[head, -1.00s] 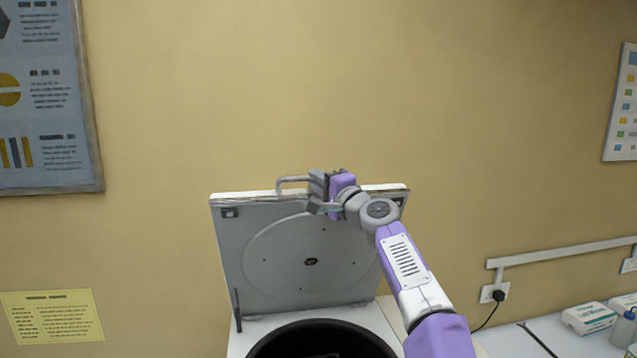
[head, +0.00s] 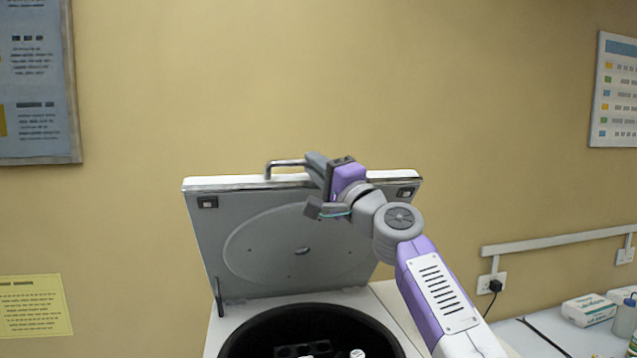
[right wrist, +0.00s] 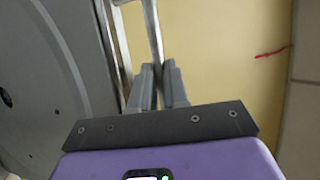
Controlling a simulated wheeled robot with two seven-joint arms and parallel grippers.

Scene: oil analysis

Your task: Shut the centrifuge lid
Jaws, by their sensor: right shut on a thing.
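The centrifuge (head: 212,338) stands low in the head view with its grey lid (head: 215,240) raised, leaning over the open black bowl (head: 240,335). A thin metal handle (head: 282,163) sticks up at the lid's top edge and shows as a bar in the right wrist view (right wrist: 152,30). My right gripper (head: 316,163) is at this top edge, its fingers (right wrist: 159,82) shut on the handle. The gripper and wrist hide part of the lid's edge and right side. My left gripper is not in view.
Tubes or slots show inside the bowl, cut off by the frame's bottom. Right of the centrifuge, a white bench (head: 550,335) holds boxes (head: 588,310) and a bottle (head: 624,318). A plug and cable (head: 495,287) hang from the wall behind. The space above the lid is clear.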

